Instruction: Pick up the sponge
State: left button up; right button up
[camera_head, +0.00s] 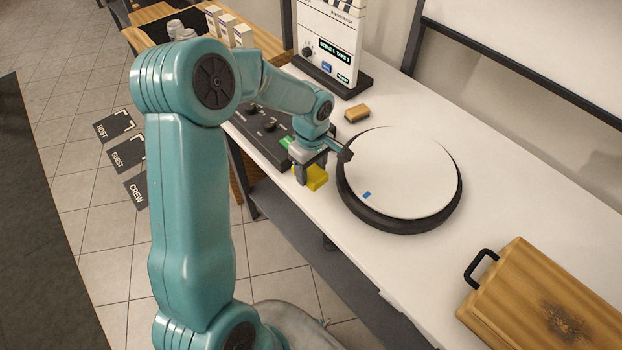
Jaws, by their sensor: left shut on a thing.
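A yellow block (316,179), which looks like the sponge, sits between the fingers of my left gripper (311,168). The gripper is shut on it, and the fingers hide part of it. It shows near the front edge of the white table, left of the round turntable; I cannot tell whether it touches the table. My left arm comes in from the left and reaches over the table. My right gripper is out of view.
The white-topped turntable (405,170) has a dark rim and a small blue mark. A tan block (357,113) lies behind it. A dark control panel (262,133) is at left, a clapperboard-like display (325,45) at the back, and a handled wooden board (545,300) at right.

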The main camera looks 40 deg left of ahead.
aim_at(311, 171)
pick_arm(q)
notch_tip(311, 171, up, 14)
dwell(0.3)
jog(key=shift+o, duration=0.4)
